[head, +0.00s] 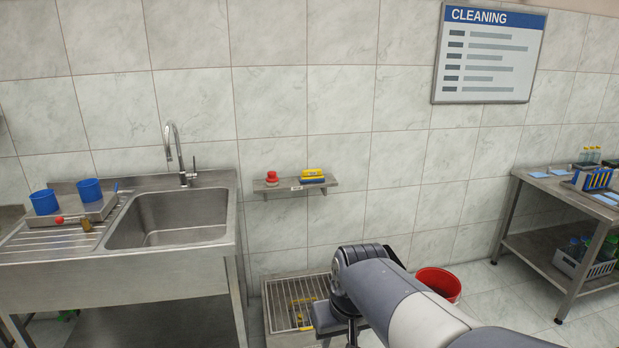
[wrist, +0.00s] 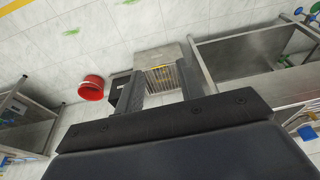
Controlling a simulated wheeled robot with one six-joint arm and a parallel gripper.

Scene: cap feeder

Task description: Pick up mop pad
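I cannot pick out a mop pad for certain. A yellow item (head: 300,312) shows on the grated floor tray (head: 272,315) under the wall shelf, but it is too small to identify. In the wrist view the tray (wrist: 160,55) lies beyond my gripper (wrist: 160,88), with yellow between its bars. My gripper's two fingers are spread apart, with nothing seen between them. In the head view my arm hides part of the tray.
A red bucket (head: 438,284) stands on the floor right of the tray. A steel sink (head: 180,216) is at left, and a steel table (head: 560,190) at right. The wall shelf (head: 280,187) holds a red item (head: 272,177) and yellow-blue sponges (head: 313,176). Floor around the bucket looks clear.

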